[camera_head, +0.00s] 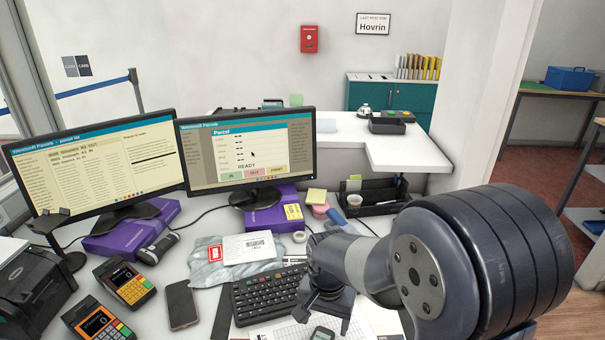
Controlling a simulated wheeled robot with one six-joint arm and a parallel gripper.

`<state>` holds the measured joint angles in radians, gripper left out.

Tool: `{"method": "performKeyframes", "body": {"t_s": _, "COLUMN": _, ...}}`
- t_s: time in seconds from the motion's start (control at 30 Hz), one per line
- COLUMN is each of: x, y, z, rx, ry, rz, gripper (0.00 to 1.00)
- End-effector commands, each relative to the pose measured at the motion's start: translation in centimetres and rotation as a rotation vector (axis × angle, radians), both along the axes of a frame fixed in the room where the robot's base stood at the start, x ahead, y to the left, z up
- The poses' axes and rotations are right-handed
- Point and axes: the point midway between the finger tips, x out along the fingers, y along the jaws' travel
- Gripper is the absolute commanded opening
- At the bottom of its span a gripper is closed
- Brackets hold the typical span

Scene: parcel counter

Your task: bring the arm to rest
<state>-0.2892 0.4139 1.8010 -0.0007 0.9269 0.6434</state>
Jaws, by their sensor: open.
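My arm comes in from the right, its large dark joint filling the lower right of the head view. My gripper (326,312) points down over the counter at the lower middle, just right of the keyboard (262,294). Its jaws are apart and nothing shows between them. A small device with a screen (322,333) shows just below the jaws at the bottom edge; I cannot tell its distance from the fingertips. The arm hides part of the counter and papers behind it.
Two monitors (246,150) stand on purple boxes. A grey parcel bag (234,258) lies behind the keyboard. Card terminals (126,284) and a phone (181,304) are at left. A black organiser (375,196) with a cup stands behind my arm.

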Motion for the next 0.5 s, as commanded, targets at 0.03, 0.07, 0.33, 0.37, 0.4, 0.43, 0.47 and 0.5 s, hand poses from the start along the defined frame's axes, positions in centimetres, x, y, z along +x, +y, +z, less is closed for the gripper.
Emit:
{"method": "performKeyframes", "body": {"t_s": 0.03, "x": -0.5, "y": 0.5, "z": -0.1, "rx": 0.001, "ry": -0.003, "rz": -0.013, "gripper": 0.69}}
{"method": "performKeyframes", "body": {"t_s": 0.07, "x": -0.8, "y": 0.8, "z": 0.1, "rx": 0.001, "ry": -0.003, "rz": -0.024, "gripper": 0.69}}
{"method": "performKeyframes", "body": {"t_s": 0.33, "x": -2.3, "y": 2.0, "z": 0.8, "rx": 0.0, "ry": 0.0, "rz": -0.086, "gripper": 0.69}}
{"method": "performKeyframes", "body": {"t_s": 0.37, "x": -2.3, "y": 2.0, "z": 0.8, "rx": 0.0, "ry": 0.0, "rz": -0.088, "gripper": 0.69}}
{"method": "performKeyframes", "body": {"t_s": 0.4, "x": -2.4, "y": 2.1, "z": 0.8, "rx": 0.0, "ry": 0.0, "rz": -0.091, "gripper": 0.69}}
{"method": "performKeyframes", "body": {"t_s": 0.43, "x": -2.4, "y": 2.1, "z": 0.9, "rx": 0.0, "ry": 0.0, "rz": -0.092, "gripper": 0.69}}
{"method": "performKeyframes", "body": {"t_s": 0.47, "x": -2.4, "y": 2.1, "z": 0.9, "rx": 0.0, "ry": 0.0, "rz": -0.094, "gripper": 0.69}}
{"method": "performKeyframes", "body": {"t_s": 0.5, "x": -2.4, "y": 2.1, "z": 0.9, "rx": 0.0, "ry": 0.0, "rz": -0.094, "gripper": 0.69}}
